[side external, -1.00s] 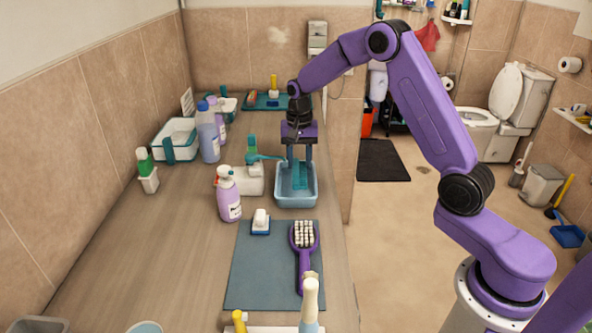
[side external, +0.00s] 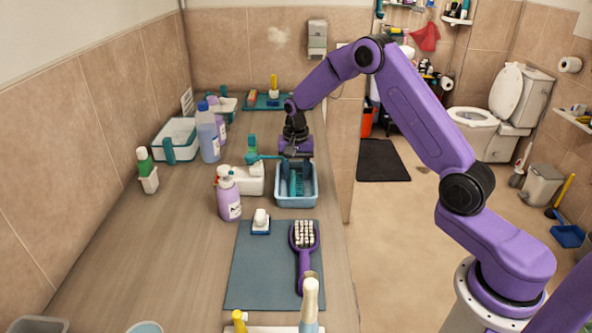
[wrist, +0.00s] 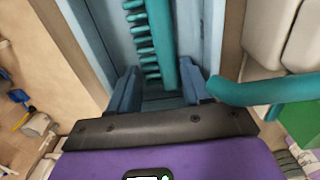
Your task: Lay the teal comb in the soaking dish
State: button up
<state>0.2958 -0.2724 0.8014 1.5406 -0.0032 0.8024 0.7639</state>
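The teal comb (side external: 296,185) is inside the light-blue soaking dish (side external: 311,202). In the wrist view the comb (wrist: 160,45) runs lengthwise along the dish, its teeth toward the left. My gripper (wrist: 160,88) is low at the far end of the dish. Its blue fingers stand apart, with the near end of the comb between them and gaps on both sides. In the side view my gripper (side external: 296,160) hides the dish's far end, and its fingertips are hard to see.
A curved teal handle (side external: 262,157) reaches close to the dish's left side, by a white container (side external: 250,180). A lilac pump bottle (side external: 229,198) stands to the left. A purple brush (side external: 304,240) lies on the grey-blue mat (side external: 260,275) in front.

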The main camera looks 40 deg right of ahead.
jog(key=shift+o, duration=0.9)
notch_tip(320, 180, up, 11)
jog(key=s+a+r+n, duration=0.35)
jog(key=s+a, duration=0.25)
jog(key=a, duration=0.2)
jog(key=s+a+r+n, duration=0.1)
jog(key=s+a+n, duration=0.5)
jog(key=s, duration=0.5)
jog(key=s+d+f+n, duration=0.1)
jog(key=s+d+n, duration=0.1)
jog(key=s+n, duration=0.4)
jog(key=s+d+f+n, duration=0.1)
jog(key=s+n, duration=0.5)
jog(key=s, duration=1.1)
jog(key=shift+s+d, duration=0.15)
jog(key=shift+d, duration=0.2)
